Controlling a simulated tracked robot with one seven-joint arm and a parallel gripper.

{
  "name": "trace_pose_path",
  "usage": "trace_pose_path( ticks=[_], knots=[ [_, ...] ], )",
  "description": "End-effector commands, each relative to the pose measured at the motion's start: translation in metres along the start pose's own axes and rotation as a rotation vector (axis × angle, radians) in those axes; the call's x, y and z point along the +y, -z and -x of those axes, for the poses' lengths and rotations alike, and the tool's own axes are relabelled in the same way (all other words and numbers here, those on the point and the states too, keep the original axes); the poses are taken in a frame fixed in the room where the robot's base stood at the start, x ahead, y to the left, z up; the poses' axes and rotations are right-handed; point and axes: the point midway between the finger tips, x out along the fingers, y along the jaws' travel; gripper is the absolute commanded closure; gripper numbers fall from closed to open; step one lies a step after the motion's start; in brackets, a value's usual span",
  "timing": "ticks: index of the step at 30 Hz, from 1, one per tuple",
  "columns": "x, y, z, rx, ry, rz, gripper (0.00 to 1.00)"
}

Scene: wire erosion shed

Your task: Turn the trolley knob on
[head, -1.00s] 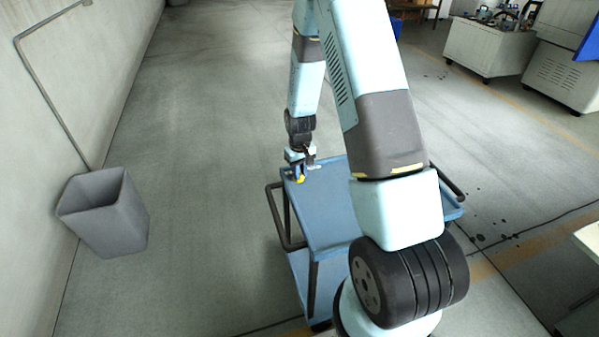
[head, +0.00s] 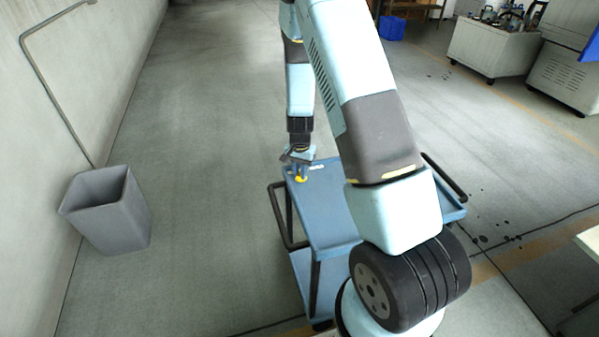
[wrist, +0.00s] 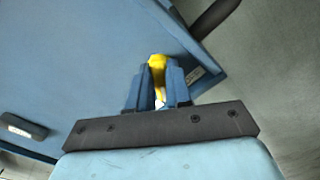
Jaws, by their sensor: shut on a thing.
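The blue trolley (head: 330,222) stands in front of me, and its top also fills much of the wrist view (wrist: 75,65). The yellow trolley knob (head: 301,179) is near the far left corner of the trolley top. In the wrist view the yellow knob (wrist: 157,63) shows between the blue fingers of my gripper (wrist: 157,80). My gripper (head: 300,172) is shut on the knob, with a finger on each side of it. The fingers cover part of the knob, and I cannot read its setting.
Dark handles (head: 283,220) stick out at the trolley's ends. A grey bin (head: 108,215) stands by the left wall. A white wheeled cabinet (head: 490,48) and a blue crate (head: 391,27) are at the back right.

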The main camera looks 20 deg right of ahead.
Motion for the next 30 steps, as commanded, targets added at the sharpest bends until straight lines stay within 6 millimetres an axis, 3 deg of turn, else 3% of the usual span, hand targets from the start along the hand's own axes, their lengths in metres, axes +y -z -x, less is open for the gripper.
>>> trace_pose_path(
  ticks=[9, 25, 26, 30],
  knots=[
    [-0.0021, 0.0011, 0.0005, 0.002, 0.002, -0.119, 1.0],
    [-0.0024, 0.0012, 0.0006, 0.002, 0.002, -0.143, 1.0],
    [-0.0024, 0.0012, 0.0006, 0.002, 0.002, -0.143, 0.8],
    [-0.0021, 0.0009, 0.0004, 0.001, 0.002, -0.142, 0.67]
  ],
)
